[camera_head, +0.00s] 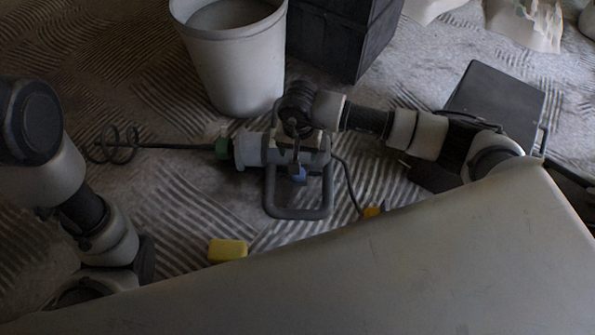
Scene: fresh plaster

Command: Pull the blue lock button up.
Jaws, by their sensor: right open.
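A mixer tool with a pale body (250,150), a green collar and a dark rod ending in a spiral paddle lies on the floor in the middle of the head view. A dark loop handle (297,213) stands out from its near side. The small blue lock button (299,175) shows inside the loop, partly covered by my right gripper (295,168). My right gripper is open and points down at the button; I cannot tell whether it touches it. My left arm is at the lower left, away from the tool; its fingers do not show.
A white bucket (232,70) stands just behind the tool, with a dark crate (335,40) beside it. A yellow block (228,250) lies in front. A dark cable runs from the tool towards a small yellow piece (374,211). A dark case (495,100) stands at the right.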

